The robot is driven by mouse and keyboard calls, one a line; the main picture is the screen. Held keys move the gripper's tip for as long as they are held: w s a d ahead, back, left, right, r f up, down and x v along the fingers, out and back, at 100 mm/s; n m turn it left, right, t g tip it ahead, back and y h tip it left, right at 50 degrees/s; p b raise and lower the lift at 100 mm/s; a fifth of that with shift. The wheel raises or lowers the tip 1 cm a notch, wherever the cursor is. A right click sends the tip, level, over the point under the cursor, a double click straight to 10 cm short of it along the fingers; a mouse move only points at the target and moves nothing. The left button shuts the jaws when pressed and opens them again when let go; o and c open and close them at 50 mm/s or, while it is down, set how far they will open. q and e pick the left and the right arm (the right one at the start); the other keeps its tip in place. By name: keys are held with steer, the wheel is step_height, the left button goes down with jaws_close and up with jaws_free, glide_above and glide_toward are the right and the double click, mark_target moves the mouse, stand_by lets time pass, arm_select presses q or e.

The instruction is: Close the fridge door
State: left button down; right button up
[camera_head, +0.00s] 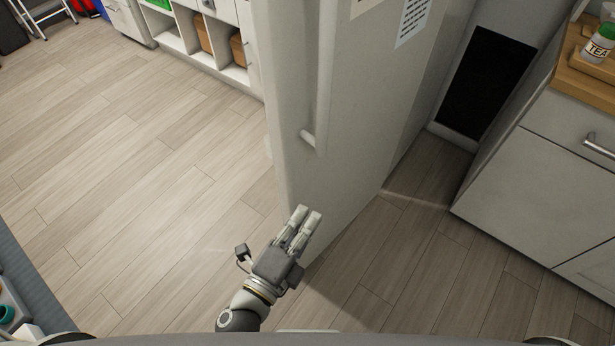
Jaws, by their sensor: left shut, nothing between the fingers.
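The fridge door (350,110) is a tall off-white panel in the middle of the head view, with papers on its upper face. It stands at an angle out over the floor. A short pale handle (309,138) shows near its left edge. My left gripper (307,216) is shut and empty, its fingertips pointing up at the lower part of the door, below the handle. I cannot tell whether the fingertips touch the door. The fridge's inside is not clearly seen. My right gripper is not in view.
A dark panel (487,82) is behind. White shelves (205,57) stand at the back left. The wooden floor (130,190) at left is largely clear.

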arm_select(q)
steer(key=w+d+p, duration=0.2)
steer(key=w+p, duration=0.1)
steer(key=w, duration=0.8)
steer(key=shift+w, duration=0.3)
steer(key=shift+a+r, duration=0.1)
steer(key=shift+a, duration=0.05)
